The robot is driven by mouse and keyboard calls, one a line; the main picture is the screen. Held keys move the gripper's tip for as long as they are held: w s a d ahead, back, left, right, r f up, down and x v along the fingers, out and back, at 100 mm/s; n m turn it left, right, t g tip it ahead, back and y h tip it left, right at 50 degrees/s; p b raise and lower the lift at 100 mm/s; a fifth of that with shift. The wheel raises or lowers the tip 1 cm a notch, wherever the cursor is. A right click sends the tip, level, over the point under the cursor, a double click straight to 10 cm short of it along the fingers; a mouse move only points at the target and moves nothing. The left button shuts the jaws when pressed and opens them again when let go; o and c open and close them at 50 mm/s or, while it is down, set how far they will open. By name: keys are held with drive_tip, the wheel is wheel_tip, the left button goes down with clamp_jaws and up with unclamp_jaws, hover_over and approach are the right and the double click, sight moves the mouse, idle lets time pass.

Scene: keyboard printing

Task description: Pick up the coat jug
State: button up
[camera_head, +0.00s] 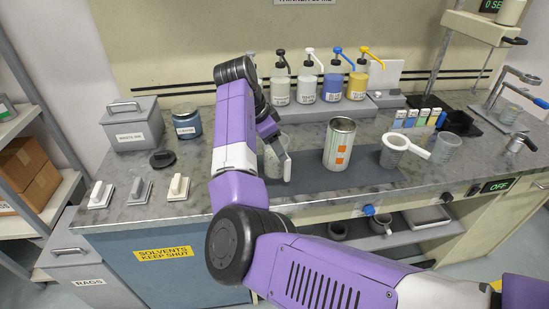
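A clear jug (273,163) with a pale upright handle stands on the dark mat, partly behind my arm; I see no label on it that names it as the coat jug. My gripper (270,134) is just above the jug's rim, at its back. My arm hides part of the gripper, so I cannot tell whether its fingers are open or shut or touch the jug. Another clear vessel (446,147) stands at the right, beside a cup with a white-handled strainer (408,146).
A metal can (340,144) with orange marks stands right of the jug. Several pump bottles (332,87) stand on a raised shelf behind. A waste bin (134,125), lidded jar (186,122) and several switches (140,189) are left. The mat (375,178) is bare at front right.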

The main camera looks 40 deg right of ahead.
sight(285, 164)
drive_tip(key=shift+g+y, duration=0.3)
drive_tip(key=f, duration=0.2)
drive_tip(key=s+f, duration=0.1)
drive_tip(key=f, duration=0.1)
drive_tip(key=s+d+f, duration=0.1)
drive_tip(key=f, duration=0.1)
drive_tip(key=shift+s+f, duration=0.1)
drive_tip(key=shift+s, duration=0.1)
drive_tip(key=shift+w+d+f, duration=0.15)
drive_tip(key=shift+d+f, duration=0.2)
drive_tip(key=shift+d, duration=0.25)
drive_tip(key=shift+w+a+r, duration=0.1)
drive_tip(key=shift+w+r, duration=0.1)
drive_tip(key=shift+r, duration=0.1)
clamp_jaws()
